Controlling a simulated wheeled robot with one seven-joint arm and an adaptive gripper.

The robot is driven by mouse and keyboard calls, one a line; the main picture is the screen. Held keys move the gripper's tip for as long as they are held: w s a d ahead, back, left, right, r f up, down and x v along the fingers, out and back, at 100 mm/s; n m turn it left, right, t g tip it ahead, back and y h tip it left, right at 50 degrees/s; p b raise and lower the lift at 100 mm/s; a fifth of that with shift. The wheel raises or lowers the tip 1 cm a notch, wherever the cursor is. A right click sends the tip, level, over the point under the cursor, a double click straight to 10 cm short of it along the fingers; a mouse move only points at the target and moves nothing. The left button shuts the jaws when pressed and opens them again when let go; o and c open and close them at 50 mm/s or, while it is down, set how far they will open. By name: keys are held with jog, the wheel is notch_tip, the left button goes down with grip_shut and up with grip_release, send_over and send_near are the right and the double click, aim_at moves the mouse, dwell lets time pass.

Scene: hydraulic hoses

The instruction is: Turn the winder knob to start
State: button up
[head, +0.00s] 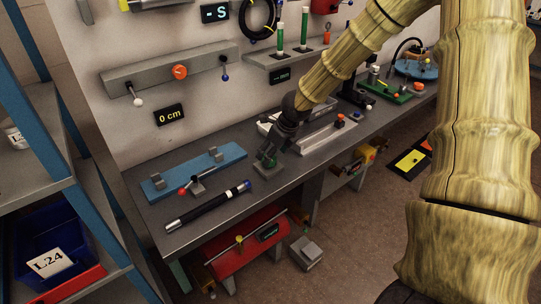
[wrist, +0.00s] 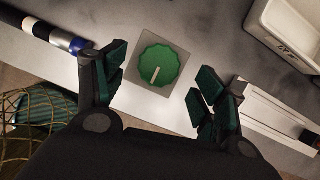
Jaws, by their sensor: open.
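The knob (wrist: 159,66) is a round green dial with a scalloped edge and a pale pointer line, set on a square grey plate (wrist: 177,86). In the wrist view it lies between and beyond the fingers of my gripper (wrist: 160,88). The fingers are spread apart with green pads, and neither touches the knob. In the head view my gripper (head: 268,158) is low over the workbench, just above the grey-green plate (head: 266,168). The knob itself is mostly hidden there by my gripper. No label naming it as the winder knob is readable.
A black hose (head: 205,207) with a blue band lies on the workbench (head: 235,185) front left. A blue fixture (head: 215,165) stands behind it. A pale rail (head: 328,134) and white tray (wrist: 290,35) are right of the knob.

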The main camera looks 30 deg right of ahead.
jog(key=a+v, duration=0.1)
jog(key=v, duration=0.8)
jog(key=shift+d+r, duration=0.15)
jog(key=shift+d, duration=0.35)
